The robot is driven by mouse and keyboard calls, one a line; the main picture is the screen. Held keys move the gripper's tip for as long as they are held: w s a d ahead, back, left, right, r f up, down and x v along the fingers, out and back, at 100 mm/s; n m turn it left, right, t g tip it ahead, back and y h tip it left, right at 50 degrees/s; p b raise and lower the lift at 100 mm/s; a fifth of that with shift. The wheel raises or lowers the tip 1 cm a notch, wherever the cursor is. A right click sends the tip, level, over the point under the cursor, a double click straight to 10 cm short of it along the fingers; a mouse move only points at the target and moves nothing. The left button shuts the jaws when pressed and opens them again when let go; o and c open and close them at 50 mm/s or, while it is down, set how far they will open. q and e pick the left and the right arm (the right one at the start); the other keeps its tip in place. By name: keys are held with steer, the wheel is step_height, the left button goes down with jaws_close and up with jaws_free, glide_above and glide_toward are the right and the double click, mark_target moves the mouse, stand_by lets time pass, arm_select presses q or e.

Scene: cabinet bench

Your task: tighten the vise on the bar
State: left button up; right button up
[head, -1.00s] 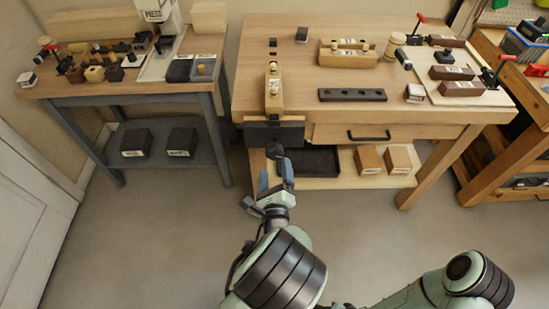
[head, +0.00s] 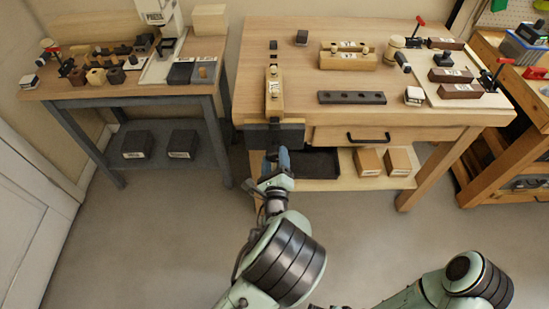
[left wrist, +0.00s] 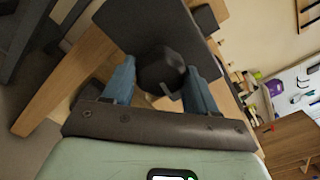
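The vise (head: 290,135) shows as a dark jaw plate on the front left of the wooden workbench. A dark rounded knob (left wrist: 160,72) stands out from the plate in the left wrist view. My left gripper (head: 275,164) is in front of the plate, below the bench top. Its two blue fingers (left wrist: 162,88) are apart, one on each side of the knob; I cannot tell whether they touch it. A labelled wooden piece (head: 274,92) lies above the jaw. I cannot make out the bar between the jaws. My right gripper is out of view.
A drawer with a black handle (head: 368,137) is right of the vise. A shelf below holds a black tray (head: 314,162) and two boxes (head: 368,161). A dark holed strip (head: 351,97) lies on the bench top. A grey side table (head: 130,94) stands left. The floor in front is clear.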

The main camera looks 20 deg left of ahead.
arm_select(q)
steer(key=shift+m+p, duration=0.8)
steer(key=shift+p, duration=0.25)
steer(key=shift+m+p, duration=0.85)
steer(key=shift+m, duration=0.05)
steer(key=shift+m+p, duration=1.25)
steer(key=shift+m, duration=0.45)
